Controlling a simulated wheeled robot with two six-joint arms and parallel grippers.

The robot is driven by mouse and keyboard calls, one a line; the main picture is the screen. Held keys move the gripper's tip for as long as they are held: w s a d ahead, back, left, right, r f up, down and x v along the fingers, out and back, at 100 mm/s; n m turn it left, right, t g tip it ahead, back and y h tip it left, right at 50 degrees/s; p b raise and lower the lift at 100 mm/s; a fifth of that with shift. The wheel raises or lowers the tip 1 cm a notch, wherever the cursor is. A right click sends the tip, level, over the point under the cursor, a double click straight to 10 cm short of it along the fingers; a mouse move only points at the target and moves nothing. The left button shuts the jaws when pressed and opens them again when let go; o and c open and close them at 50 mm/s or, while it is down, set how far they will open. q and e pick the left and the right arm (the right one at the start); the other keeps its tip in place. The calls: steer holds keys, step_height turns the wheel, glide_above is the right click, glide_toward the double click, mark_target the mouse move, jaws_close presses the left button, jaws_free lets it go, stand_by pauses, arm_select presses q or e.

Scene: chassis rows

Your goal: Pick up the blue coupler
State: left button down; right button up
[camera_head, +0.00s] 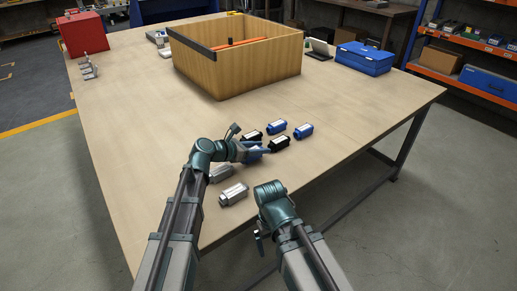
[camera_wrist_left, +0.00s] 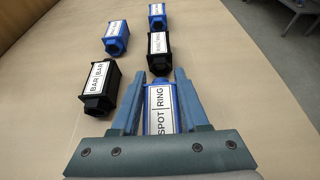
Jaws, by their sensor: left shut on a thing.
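My left gripper (camera_head: 262,151) is shut on a blue coupler (camera_head: 254,155) among the rows of couplers on the table. In the left wrist view, the fingers (camera_wrist_left: 165,80) stand on both sides of this blue coupler (camera_wrist_left: 158,104), whose white label reads SPOT RING. I cannot tell whether it touches the table. Two other blue couplers, one at the back (camera_head: 277,127) and one at the right (camera_head: 303,130), lie beyond it. My right gripper (camera_head: 261,238) is low by the table's front edge, and its fingers are hard to make out.
Two black couplers (camera_head: 253,136) (camera_head: 279,143) lie close to my left gripper. Two silver couplers (camera_head: 221,173) (camera_head: 233,194) lie nearer the front. A large wooden box (camera_head: 205,75) stands behind, with a blue case (camera_head: 364,60) to its right. The table (camera_head: 130,130) is clear at the left.

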arm_select(q)
step_height(320, 180, up, 9)
steer(key=p, duration=0.8)
